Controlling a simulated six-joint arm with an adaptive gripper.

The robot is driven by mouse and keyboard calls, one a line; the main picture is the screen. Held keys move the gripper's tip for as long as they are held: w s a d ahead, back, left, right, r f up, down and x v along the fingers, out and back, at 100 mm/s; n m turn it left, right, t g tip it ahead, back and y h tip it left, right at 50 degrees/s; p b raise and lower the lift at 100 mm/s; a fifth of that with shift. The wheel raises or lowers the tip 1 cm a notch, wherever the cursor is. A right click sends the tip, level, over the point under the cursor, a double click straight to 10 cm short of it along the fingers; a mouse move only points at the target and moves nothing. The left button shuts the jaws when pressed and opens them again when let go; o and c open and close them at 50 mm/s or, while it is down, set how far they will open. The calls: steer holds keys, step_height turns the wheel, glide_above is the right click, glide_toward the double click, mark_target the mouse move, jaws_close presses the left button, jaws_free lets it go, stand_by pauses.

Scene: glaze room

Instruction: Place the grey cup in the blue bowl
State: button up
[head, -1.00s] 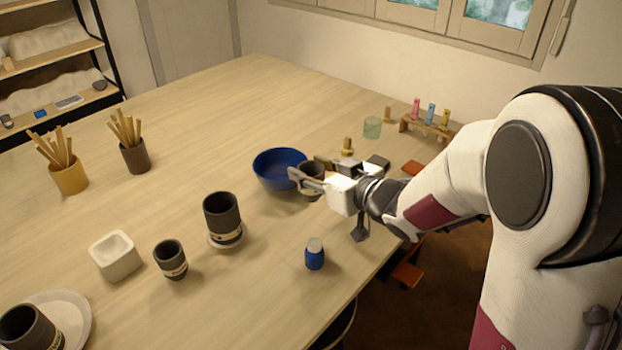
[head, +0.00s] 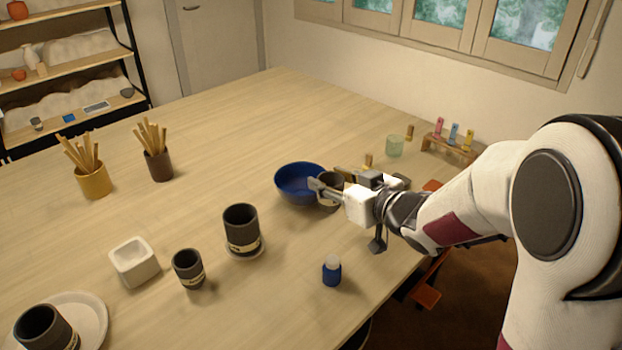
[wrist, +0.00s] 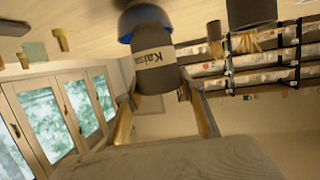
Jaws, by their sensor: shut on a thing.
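The grey cup (head: 329,193), dark with a pale label band, is between the fingers of my gripper (head: 331,182), which is shut on it. In the wrist view the cup (wrist: 153,68) fills the space between the fingers (wrist: 165,118), with its name label visible. The blue bowl (head: 293,186) stands on the table just left of the cup in the head view. It also shows in the wrist view (wrist: 128,22), partly hidden behind the cup. The cup overlaps the bowl's right side in the head view; I cannot tell whether they touch.
A dark cup (head: 240,225) on a saucer, a smaller dark cup (head: 188,268), a blue jar (head: 332,273) and a white square dish (head: 134,261) stand nearer. Another dark cup (head: 40,325) is on a plate (head: 95,316). A green glass (head: 394,146) stands behind my gripper.

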steer(key=r, duration=0.1)
glide_above(302, 173)
steer(key=s, duration=0.6)
steer(key=shift+w, duration=0.1)
step_height(302, 173, down, 6)
steer(key=shift+f, duration=0.15)
stand_by(0.3)
steer(key=shift+f, duration=1.9)
steer(key=shift+f, duration=0.1)
steer(key=o, duration=1.2)
steer(key=shift+d, duration=0.1)
